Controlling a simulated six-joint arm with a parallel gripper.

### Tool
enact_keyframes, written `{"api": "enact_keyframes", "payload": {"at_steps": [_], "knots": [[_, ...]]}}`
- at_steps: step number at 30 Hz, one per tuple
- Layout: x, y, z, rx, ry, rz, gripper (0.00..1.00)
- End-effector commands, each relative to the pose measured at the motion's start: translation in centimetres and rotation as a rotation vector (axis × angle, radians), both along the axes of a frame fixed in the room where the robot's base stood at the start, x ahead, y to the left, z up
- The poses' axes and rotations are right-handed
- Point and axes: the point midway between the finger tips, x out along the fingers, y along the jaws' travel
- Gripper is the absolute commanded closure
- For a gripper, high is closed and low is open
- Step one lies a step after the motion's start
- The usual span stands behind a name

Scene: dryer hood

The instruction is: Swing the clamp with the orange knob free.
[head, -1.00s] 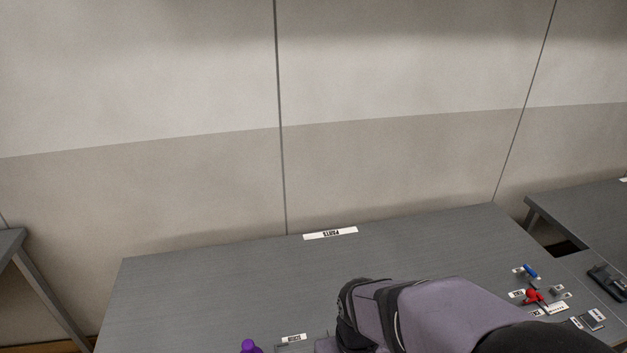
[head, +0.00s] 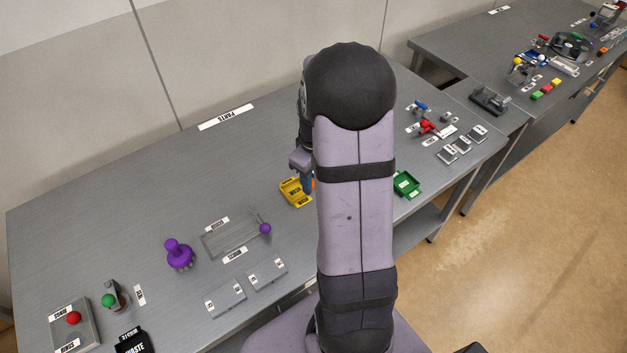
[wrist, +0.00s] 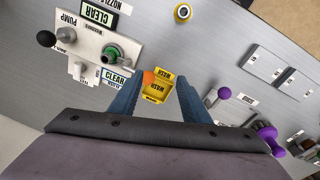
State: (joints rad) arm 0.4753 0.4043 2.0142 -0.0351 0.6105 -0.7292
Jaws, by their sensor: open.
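A small orange piece, likely the orange knob (wrist: 149,77), shows in the wrist view between my fingers, close to the left fingertip and beside a yellow WASH tray (wrist: 158,92). The clamp's arm cannot be made out. My gripper (wrist: 160,76) is open, its two blue fingers apart, and it looks empty. In the head view my gripper (head: 307,184) is mostly hidden behind my arm. A bit of orange (head: 314,183) shows there beside a blue finger, just above the yellow tray (head: 293,193).
In the wrist view, a white pump panel (wrist: 92,45) with a green knob and black ball lever stands left of the fingers. In the head view, a purple-knobbed lever (head: 265,228), a purple object (head: 178,254) and a green tray (head: 407,184) are on the bench. The bench's back left is clear.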

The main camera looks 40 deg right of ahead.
Motion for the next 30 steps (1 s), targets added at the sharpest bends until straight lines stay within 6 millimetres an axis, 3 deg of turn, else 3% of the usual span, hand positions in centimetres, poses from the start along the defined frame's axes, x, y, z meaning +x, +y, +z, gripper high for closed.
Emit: {"api": "enact_keyframes", "payload": {"at_steps": [3, 12, 23, 30], "knots": [[1.8, -0.9, 0.9, -0.055, -0.029, 0.241, 0.57], [2.3, -1.2, 1.0, -0.118, -0.011, 0.634, 0.57], [2.3, -1.2, 0.7, -0.123, -0.004, 0.696, 0.57], [2.5, -1.3, -1.4, -0.121, -0.001, 0.694, 0.57]]}}
